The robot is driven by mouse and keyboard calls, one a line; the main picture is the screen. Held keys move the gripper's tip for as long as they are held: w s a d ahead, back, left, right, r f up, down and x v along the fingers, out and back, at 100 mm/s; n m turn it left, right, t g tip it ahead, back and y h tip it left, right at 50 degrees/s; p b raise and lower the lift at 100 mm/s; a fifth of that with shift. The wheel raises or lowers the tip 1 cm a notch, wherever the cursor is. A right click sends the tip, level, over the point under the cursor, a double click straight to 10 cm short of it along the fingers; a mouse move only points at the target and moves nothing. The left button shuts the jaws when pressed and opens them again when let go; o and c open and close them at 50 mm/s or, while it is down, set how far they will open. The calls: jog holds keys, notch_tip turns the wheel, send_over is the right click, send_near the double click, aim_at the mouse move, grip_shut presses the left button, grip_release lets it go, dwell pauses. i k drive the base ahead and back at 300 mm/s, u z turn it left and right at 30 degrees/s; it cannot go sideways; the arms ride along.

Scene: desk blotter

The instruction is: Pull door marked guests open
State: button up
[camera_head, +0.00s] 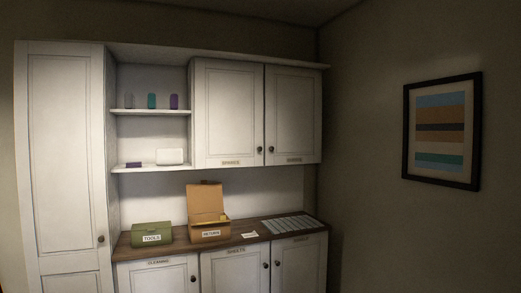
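The lower middle cabinet door (232,275) is white, and its small label (236,250) appears to read GUESTS, though it is blurred. This door looks shut. Its dark round knob (265,265) is near its upper right corner. The bottom of the door is cut off by the picture's edge. My gripper is not in view.
Lower doors labelled like CLEANING (158,279) and an unclear word (301,265) flank it. On the wooden counter (187,245) are a green TOOLS box (152,232) and an open-lidded RETURN box (209,232). Upper doors (228,115) and a tall cabinet (68,160) look shut.

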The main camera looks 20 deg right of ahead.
aim_at(293, 99)
jog(key=i, duration=1.75)
jog(key=z, duration=1.3)
jog(key=i, duration=1.55)
jog(key=u, duration=1.95)
